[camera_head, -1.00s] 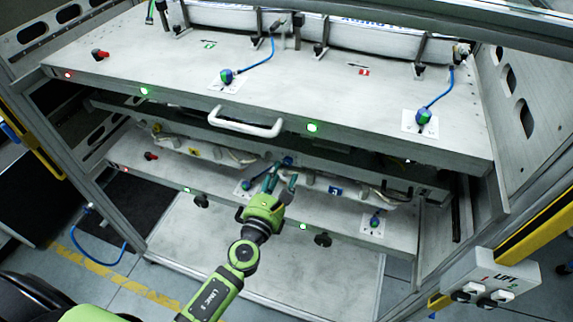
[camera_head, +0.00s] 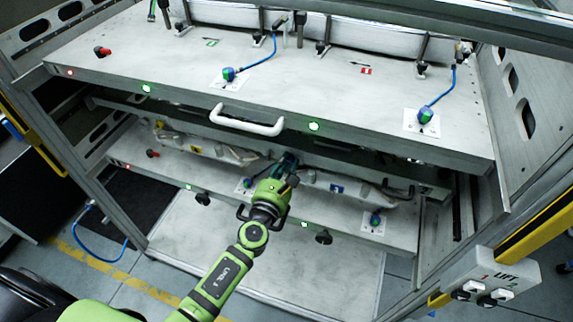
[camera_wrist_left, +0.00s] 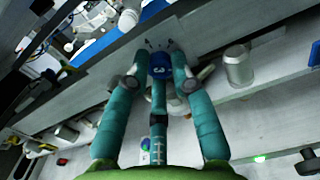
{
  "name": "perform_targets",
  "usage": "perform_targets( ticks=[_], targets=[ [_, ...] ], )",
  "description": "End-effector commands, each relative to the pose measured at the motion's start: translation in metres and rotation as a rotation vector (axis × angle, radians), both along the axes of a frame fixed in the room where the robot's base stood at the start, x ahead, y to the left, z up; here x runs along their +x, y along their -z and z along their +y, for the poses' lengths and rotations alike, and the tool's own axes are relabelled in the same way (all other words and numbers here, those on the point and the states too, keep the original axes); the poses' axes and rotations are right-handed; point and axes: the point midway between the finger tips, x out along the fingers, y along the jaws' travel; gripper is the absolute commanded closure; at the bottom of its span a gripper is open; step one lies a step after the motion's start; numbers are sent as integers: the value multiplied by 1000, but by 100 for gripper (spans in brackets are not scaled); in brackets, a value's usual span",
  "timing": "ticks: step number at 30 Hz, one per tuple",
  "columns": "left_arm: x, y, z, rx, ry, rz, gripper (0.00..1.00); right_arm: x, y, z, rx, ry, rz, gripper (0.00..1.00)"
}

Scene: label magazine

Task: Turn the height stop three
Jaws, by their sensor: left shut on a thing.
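In the left wrist view a blue knob (camera_wrist_left: 160,64) with a white mark like a 3 sits between the two teal fingers of my left gripper (camera_wrist_left: 156,75). The fingers are shut on it. A slim upright part with white marks shows below the knob, between the fingers. In the head view my left gripper (camera_head: 286,163) reaches in over the lower shelf (camera_head: 330,212), under the upper shelf (camera_head: 150,50). The gripper body and the upper shelf hide the held knob there. My right gripper is not in view.
The white handle (camera_head: 247,122) and front edge of the upper shelf are just above my left gripper. Blue-green knobs (camera_head: 375,219) stand on white plates on the shelf. A lift control box (camera_head: 490,277) hangs at the right. Black knobs (camera_head: 323,238) are on the lower shelf's front.

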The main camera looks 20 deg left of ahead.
Motion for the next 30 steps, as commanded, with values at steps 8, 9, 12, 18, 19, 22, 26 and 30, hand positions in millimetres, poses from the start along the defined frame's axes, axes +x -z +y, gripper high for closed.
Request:
perform_targets(
  ticks=[8,9,12,18,19,22,26,30],
  targets=[
    [-1,3,0,-91,1,7,100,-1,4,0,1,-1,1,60],
    [-1,3,0,-114,1,8,100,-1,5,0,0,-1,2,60],
    [-1,4,-1,-188,1,11,100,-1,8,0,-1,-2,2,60],
    [-1,4,-1,-371,1,18,100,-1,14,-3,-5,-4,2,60],
    [-1,5,-1,-400,1,19,100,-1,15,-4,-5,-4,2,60],
    [-1,5,-1,-495,1,24,100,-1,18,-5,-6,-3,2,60],
    [-2,5,-1,-620,1,28,100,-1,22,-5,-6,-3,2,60],
    [-2,5,-1,-753,0,32,100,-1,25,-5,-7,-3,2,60]
  ],
)
